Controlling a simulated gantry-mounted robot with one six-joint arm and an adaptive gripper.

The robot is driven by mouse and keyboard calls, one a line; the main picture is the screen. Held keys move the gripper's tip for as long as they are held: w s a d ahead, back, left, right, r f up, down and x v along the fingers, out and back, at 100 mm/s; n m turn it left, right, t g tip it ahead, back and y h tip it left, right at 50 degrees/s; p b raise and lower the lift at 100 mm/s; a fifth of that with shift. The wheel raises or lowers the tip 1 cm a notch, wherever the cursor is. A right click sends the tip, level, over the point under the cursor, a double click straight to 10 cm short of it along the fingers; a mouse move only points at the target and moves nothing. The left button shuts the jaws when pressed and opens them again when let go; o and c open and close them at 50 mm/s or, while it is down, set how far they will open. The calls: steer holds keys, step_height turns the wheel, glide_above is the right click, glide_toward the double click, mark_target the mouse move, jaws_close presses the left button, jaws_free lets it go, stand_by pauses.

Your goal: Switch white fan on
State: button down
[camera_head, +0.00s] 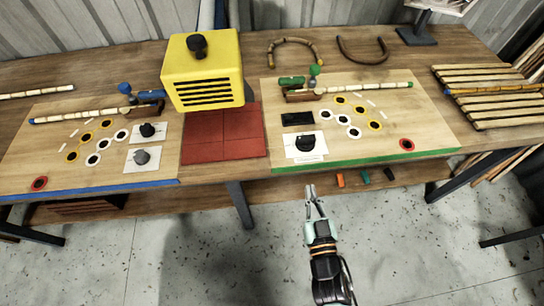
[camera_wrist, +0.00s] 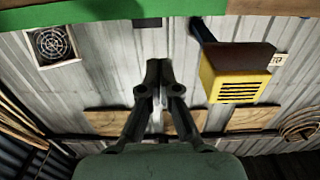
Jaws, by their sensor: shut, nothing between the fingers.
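A white square-framed fan (camera_wrist: 54,46) with a round dark grille shows on the corrugated wall at the upper left of the wrist view; it does not show in the head view. I cannot tell whether it is turning. Which one belongs to the fan is not visible. My gripper (camera_head: 311,189) is shut and empty, in front of the green front edge of the right board. Its fingertips also show in the wrist view (camera_wrist: 160,65).
A yellow vented box (camera_head: 203,70) stands behind red tiles (camera_head: 222,135) between the boards; it also shows in the wrist view (camera_wrist: 235,85). Bent canes (camera_head: 291,42) lie at the back. A slatted rack (camera_head: 487,95) lies right. The floor in front is clear.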

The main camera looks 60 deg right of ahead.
mark_target(301, 142)
steer(key=p+x, duration=0.1)
steer(key=x, duration=0.6)
steer(key=p+x, duration=0.1)
steer(key=x, duration=0.6)
steer(key=shift+s+d, duration=0.15)
steer(key=shift+d, duration=0.2)
steer(key=shift+f+b, duration=0.15)
steer(key=shift+b, duration=0.15)
steer(key=shift+a+g+h+b, duration=0.1)
steer(key=shift+g+h+b, duration=0.2)
steer(key=shift+b, duration=0.15)
